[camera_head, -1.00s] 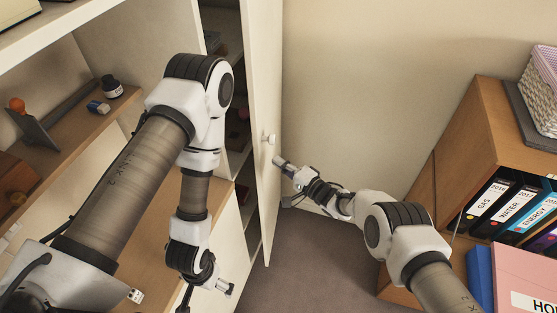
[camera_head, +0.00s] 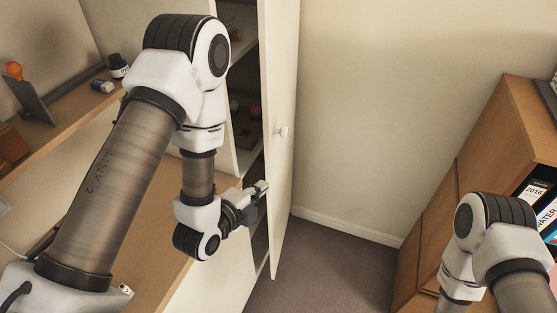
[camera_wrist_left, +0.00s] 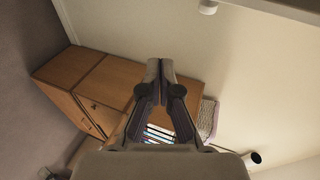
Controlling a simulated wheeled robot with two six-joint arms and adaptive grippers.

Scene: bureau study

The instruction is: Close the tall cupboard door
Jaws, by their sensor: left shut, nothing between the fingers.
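The tall cupboard door (camera_head: 279,170) is pale and stands open, with a small round knob (camera_head: 283,132) on the face I see. To its left the dark cupboard interior (camera_head: 244,105) shows through the gap. My left gripper (camera_head: 262,188) is shut and empty, low in front of the opening, its tips close to the door's left edge; I cannot tell whether they touch. The left wrist view shows its fingers (camera_wrist_left: 160,68) together. A white knob-like piece (camera_wrist_left: 208,7) is at the top of that view. My right gripper is out of view; only its arm shows at lower right.
A wooden cabinet (camera_head: 490,150) with binders (camera_head: 533,190) stands at right. Carpeted floor (camera_head: 330,270) is clear between door and cabinet.

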